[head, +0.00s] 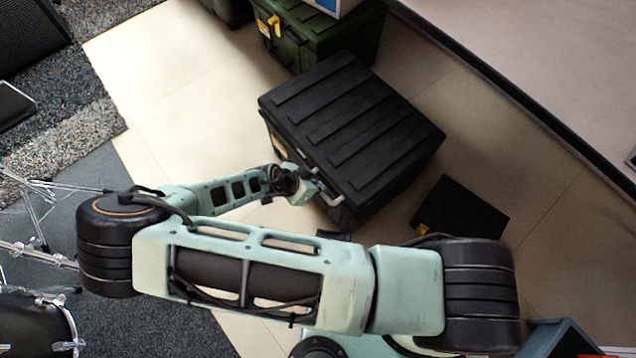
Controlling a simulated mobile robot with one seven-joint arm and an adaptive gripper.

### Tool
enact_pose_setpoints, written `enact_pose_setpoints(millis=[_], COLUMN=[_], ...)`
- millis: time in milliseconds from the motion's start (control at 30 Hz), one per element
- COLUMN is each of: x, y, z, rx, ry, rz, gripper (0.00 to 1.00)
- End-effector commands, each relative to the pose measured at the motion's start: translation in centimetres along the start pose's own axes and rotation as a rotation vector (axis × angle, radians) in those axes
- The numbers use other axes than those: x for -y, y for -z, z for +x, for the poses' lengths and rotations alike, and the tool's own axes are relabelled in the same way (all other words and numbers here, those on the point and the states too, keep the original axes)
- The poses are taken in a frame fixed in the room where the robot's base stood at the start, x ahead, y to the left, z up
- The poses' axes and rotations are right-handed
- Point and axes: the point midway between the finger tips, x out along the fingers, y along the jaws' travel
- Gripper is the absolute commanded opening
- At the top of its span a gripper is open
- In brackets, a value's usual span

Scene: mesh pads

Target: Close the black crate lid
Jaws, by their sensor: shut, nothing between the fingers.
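The black crate (350,120) stands on the tiled floor right of the picture's middle. Its ribbed lid (340,95) lies flat over the top and looks down. My gripper (335,200) is at the crate's near front side, low by the lid's front edge, close to or touching it; I cannot tell which. It is shut with nothing visible in it. My arm hides part of the floor in front of the crate.
A dark green crate (325,40) stands behind the black one. A small black flat object (462,212) lies on the floor to the right. Drum hardware (35,250) stands at the left. A raised edge (530,105) runs along the right. Pale tiles (170,90) at upper left are clear.

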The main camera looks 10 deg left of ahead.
Motion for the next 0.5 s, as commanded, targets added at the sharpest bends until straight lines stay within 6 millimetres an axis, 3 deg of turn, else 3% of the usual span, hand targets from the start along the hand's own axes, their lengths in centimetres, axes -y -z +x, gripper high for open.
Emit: enact_pose_setpoints(millis=[267,500], x=[0.0,0.0], y=[-0.1,-1.3], z=[0.1,2.3], rx=[0.000,-0.001], ry=[0.000,0.000], rz=[0.000,-0.001], gripper=[0.00,0.00])
